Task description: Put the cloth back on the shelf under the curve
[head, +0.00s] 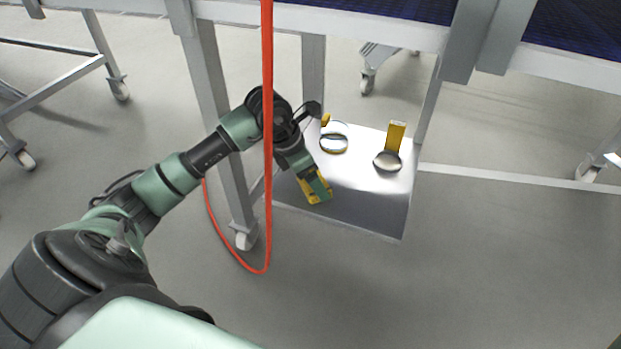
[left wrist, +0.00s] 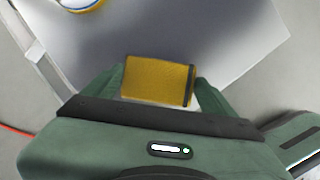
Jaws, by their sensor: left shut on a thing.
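My left gripper (head: 318,190) reaches under the raised frame, over the front left part of a shiny metal shelf (head: 365,215). It is shut on a yellow folded thing, likely the cloth (head: 312,197). In the left wrist view the cloth (left wrist: 155,80) sits between the two green fingers, with a dark band along its right edge. The shelf (left wrist: 205,45) lies beyond it. I cannot tell whether the cloth touches the shelf. My right gripper is not in view.
A red cable (head: 267,140) hangs in front of my left arm and loops low. Two round shiny items (head: 334,143) (head: 388,161) and an upright yellow block (head: 396,136) stand on the shelf's back part. Frame legs (head: 215,110) flank it. The shelf's front is bare.

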